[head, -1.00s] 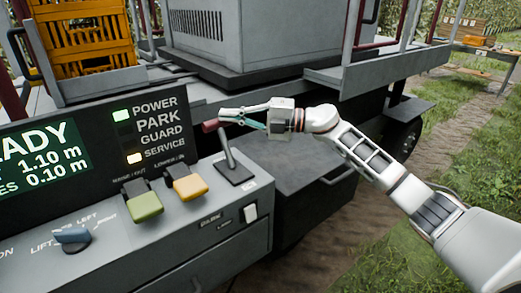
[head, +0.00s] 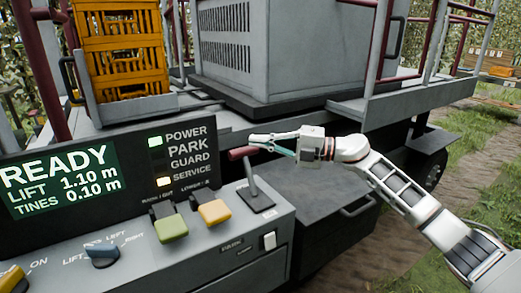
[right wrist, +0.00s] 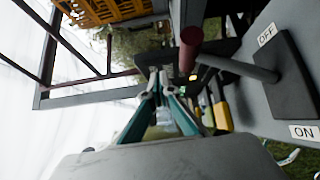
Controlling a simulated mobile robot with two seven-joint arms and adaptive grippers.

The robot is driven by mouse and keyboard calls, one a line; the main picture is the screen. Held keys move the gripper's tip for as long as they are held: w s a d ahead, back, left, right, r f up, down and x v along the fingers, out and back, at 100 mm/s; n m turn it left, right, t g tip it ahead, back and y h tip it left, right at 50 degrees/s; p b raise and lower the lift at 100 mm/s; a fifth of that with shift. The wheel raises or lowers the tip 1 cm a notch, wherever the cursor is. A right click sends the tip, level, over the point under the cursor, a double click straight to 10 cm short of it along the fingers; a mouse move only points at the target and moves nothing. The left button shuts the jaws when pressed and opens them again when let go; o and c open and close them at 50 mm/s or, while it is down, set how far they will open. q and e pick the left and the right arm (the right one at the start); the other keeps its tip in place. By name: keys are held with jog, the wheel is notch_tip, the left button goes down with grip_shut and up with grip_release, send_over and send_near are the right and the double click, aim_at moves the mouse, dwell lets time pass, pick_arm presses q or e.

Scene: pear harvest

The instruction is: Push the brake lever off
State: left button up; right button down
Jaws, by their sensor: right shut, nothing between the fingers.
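The brake lever (head: 250,178) has a grey stem and a dark red grip, and stands on a dark base plate on the grey console. In the right wrist view its red grip (right wrist: 190,48) is right of the fingers, with an OFF label (right wrist: 267,33) and an ON label (right wrist: 304,132) beside the base plate. My right gripper (head: 252,140) is shut and empty, with its fingertips close beside the red grip. It also shows in the right wrist view (right wrist: 158,85). I cannot tell whether it touches the lever. My left gripper is out of view.
A READY display (head: 60,180) stands left of the lever; the POWER and SERVICE lamps are lit. A dark box (head: 335,190) is below my right arm.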

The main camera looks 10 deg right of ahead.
pick_arm(q)
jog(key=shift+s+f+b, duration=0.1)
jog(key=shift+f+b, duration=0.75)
jog(key=shift+b, duration=0.3)
pick_arm(e)
jog(key=s+d+r, duration=0.3)
jog(key=d+r, duration=0.1)
jog(key=d, duration=0.4)
jog(key=shift+d+r, duration=0.3)
jog(key=shift+r, duration=0.1)
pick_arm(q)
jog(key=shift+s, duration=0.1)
